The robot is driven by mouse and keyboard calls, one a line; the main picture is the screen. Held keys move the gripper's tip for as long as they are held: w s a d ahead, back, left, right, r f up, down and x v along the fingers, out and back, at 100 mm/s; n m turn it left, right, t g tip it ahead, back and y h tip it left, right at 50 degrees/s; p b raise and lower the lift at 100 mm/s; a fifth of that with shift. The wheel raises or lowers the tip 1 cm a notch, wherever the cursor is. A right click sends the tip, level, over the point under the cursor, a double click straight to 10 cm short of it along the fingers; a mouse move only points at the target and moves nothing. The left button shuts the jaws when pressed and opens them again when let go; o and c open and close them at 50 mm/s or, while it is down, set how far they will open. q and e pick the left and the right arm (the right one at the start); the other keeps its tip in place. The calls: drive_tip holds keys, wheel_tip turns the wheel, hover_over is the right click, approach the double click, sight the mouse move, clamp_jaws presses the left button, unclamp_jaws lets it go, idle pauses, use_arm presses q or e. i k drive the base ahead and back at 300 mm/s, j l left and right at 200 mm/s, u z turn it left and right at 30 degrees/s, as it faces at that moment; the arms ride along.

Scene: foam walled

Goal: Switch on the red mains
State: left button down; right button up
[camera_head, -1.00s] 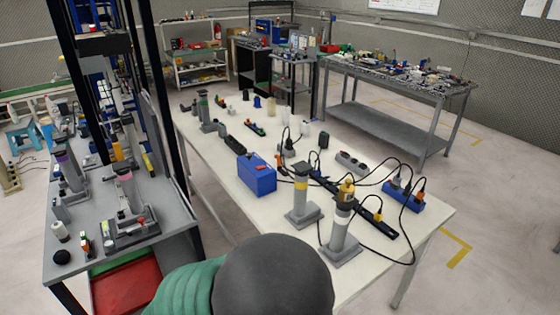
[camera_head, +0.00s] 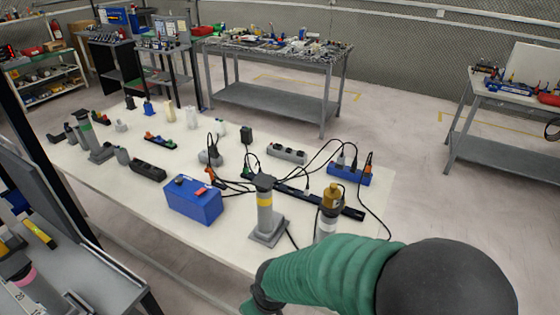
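A blue box (camera_head: 193,201) stands on the white table. It has a small red part (camera_head: 201,190) on its top, which looks like a switch; its position is too small to tell. A blue power strip (camera_head: 349,174) with dark plugs and an orange plug lies at the table's right. A black power strip (camera_head: 318,199) lies in front of it. No gripper shows. One of my arms, in a green sleeve with a dark round joint, crosses the bottom right and hides the table's near right corner.
Black cables loop across the right half. A grey bench (camera_head: 100,270) stands close at the left. Open floor lies to the right.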

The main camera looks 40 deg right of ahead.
sight(198, 194)
drive_tip(key=i+z, duration=0.2)
drive_tip(key=z, duration=0.2)
drive_tip(key=i+z, duration=0.2)
drive_tip(key=z, duration=0.2)
drive_tip(key=i+j+z, duration=0.1)
drive_tip(key=z, duration=0.3)
drive_tip(key=i+j+z, duration=0.2)
drive_tip(key=z, duration=0.2)
drive_tip(key=i+j+z, duration=0.2)
drive_tip(key=z, duration=0.2)
drive_tip(key=i, duration=0.05)
